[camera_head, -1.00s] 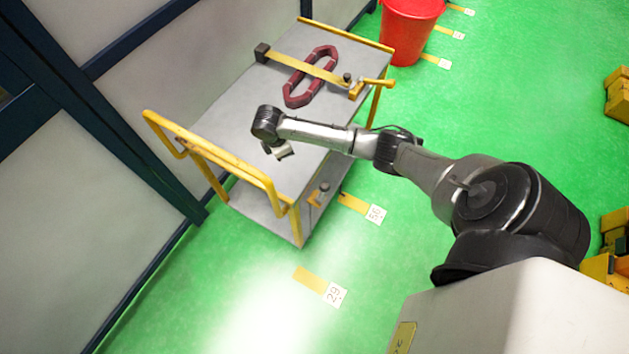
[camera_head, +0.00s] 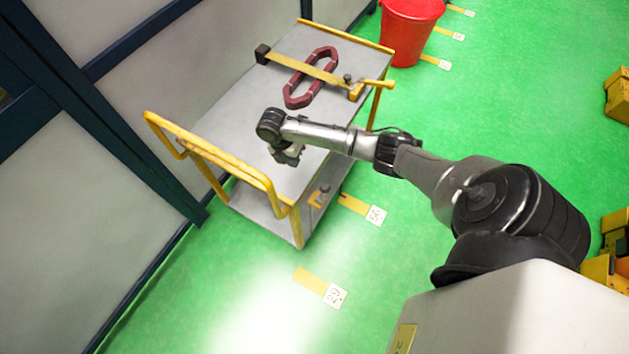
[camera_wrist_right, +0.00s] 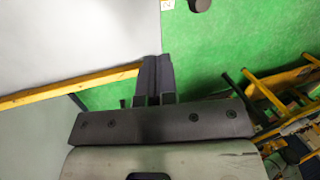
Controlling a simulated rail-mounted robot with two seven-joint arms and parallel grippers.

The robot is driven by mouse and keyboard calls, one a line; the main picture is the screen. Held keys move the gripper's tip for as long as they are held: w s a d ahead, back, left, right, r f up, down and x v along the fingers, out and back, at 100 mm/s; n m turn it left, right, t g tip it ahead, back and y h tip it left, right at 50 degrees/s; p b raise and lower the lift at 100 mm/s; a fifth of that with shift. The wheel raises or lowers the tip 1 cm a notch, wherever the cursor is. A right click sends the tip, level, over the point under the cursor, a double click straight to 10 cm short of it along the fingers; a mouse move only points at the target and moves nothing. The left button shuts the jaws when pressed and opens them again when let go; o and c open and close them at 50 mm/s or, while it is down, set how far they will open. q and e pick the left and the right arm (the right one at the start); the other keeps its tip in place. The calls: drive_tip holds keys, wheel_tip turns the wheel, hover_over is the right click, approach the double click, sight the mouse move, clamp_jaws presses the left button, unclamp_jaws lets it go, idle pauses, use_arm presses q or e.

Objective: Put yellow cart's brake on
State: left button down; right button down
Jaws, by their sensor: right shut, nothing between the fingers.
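The yellow cart (camera_head: 228,109) stands beside the wall, with a grey top and a yellow push handle (camera_head: 215,158) at its near end. A small yellow lever with a dark knob (camera_head: 319,196) sits low on the cart's near right side; it looks like the brake. My right gripper (camera_head: 288,155) is above the near part of the cart top, apart from the lever. In the right wrist view its fingers (camera_wrist_right: 154,82) are together and empty, with green floor and a yellow rail (camera_wrist_right: 65,88) beyond. My left gripper is not in view.
A red bucket (camera_head: 408,32) stands behind the cart. Yellow boxes (camera_head: 618,95) are at the right edge.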

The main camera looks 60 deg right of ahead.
drive_tip(key=shift+f, duration=0.1)
drive_tip(key=b+x, duration=0.1)
drive_tip(key=x, duration=0.8)
drive_tip(key=shift+s+f, duration=0.15)
drive_tip(key=shift+f, duration=0.1)
drive_tip(key=s, duration=0.2)
drive_tip(key=shift+s+d+f+p, duration=0.25)
drive_tip(key=shift+s+f+p, duration=0.1)
drive_tip(key=shift+s+p, duration=0.05)
drive_tip(key=shift+s+d+f, duration=0.1)
drive_tip(key=shift+s+f, duration=0.05)
drive_tip(key=shift+s, duration=0.4)
